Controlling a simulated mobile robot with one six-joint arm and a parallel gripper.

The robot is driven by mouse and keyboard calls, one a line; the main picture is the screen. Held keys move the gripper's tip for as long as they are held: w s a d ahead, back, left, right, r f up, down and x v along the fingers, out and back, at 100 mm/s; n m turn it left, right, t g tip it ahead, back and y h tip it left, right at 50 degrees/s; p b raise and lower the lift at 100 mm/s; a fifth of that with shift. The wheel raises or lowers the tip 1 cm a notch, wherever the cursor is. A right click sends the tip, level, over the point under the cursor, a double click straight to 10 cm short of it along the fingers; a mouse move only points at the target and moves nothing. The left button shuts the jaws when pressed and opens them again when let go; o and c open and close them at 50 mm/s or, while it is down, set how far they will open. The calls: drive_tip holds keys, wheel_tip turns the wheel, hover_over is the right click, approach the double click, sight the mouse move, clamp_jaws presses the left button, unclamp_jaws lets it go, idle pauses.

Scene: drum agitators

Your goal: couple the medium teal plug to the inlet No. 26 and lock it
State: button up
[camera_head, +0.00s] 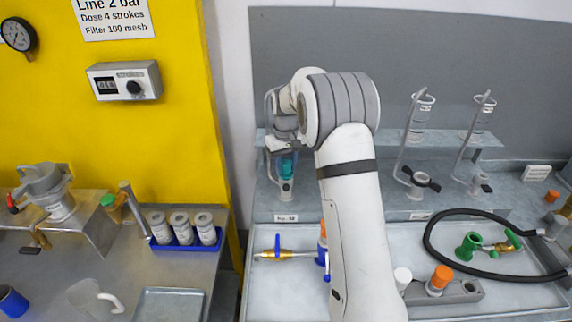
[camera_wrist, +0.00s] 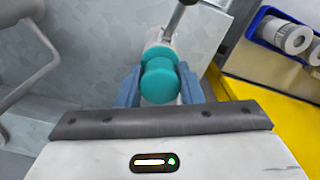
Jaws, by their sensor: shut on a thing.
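My gripper (camera_head: 283,148) is shut on the teal plug (camera_head: 287,167) above the left end of the grey bench. In the wrist view the teal plug (camera_wrist: 160,82) sits between the two blue fingers of my gripper (camera_wrist: 160,86). A pale fitting (camera_head: 285,190) stands upright directly below the plug. It also shows in the wrist view as a light collar (camera_wrist: 158,50) just beyond the plug, with a metal lever beside it. I cannot tell whether plug and collar touch or are apart. The small label (camera_head: 286,218) below this fitting is too blurred to read surely.
Two more fittings with tall curved levers (camera_head: 412,150) stand to the right on the bench. A blue rack (camera_head: 187,240) of cylinders stands at left.

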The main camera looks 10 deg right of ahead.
drive_tip(key=shift+f, duration=0.35)
idle(0.4)
drive_tip(key=o, duration=1.1)
wheel_tip(320, 180, up, 8)
drive_tip(key=p, duration=0.4)
drive_tip(key=shift+p, duration=0.35)
drive_tip(key=shift+f, duration=0.1)
